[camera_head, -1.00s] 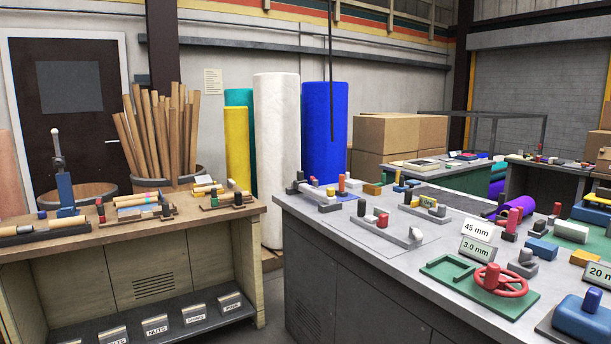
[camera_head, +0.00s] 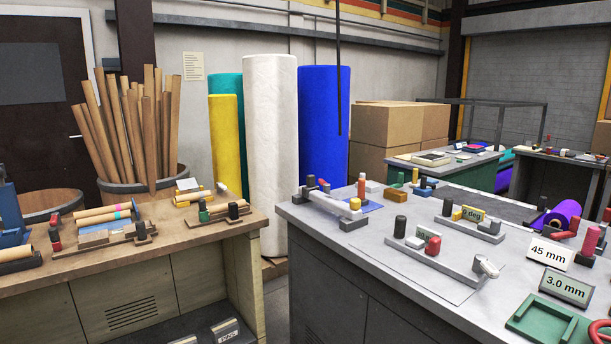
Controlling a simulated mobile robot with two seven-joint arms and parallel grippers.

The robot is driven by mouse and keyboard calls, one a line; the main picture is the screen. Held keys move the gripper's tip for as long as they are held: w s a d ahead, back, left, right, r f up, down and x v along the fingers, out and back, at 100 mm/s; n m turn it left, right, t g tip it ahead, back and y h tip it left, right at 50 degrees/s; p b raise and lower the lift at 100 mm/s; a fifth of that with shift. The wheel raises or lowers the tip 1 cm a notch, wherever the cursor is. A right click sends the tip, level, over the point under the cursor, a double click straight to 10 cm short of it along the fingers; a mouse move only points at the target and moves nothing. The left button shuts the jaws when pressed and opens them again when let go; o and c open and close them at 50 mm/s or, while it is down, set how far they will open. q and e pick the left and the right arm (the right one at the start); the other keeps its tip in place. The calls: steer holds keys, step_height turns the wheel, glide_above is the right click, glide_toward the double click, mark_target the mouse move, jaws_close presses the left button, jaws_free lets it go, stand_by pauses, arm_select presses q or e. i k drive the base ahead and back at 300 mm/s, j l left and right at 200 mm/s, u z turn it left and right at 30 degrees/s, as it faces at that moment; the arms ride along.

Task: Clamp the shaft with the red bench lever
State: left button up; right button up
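Neither of my grippers is in view. Several red parts show, and I cannot tell which is the bench lever. A red block (camera_head: 433,245) stands on a grey bar fixture on the grey bench. A red piece (camera_head: 565,235) lies by a purple roll (camera_head: 562,214) at the right. A small red-topped post (camera_head: 55,220) stands on the wooden bench at the left. I cannot tell which piece is the shaft.
The wooden bench (camera_head: 215,243) and the grey bench (camera_head: 330,240) have a narrow floor gap between them. Tall white (camera_head: 270,150) and blue (camera_head: 322,125) rolls stand behind. Signs reading 45 mm (camera_head: 548,254) and 3.0 mm (camera_head: 566,287) stand on the grey bench.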

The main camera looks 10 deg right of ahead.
mark_target(326, 186)
steer(key=i+j+u, duration=0.1)
steer(key=i, duration=0.5)
steer(key=i+j+u, duration=0.1)
steer(key=i+j, duration=0.2)
steer(key=i, duration=0.3)
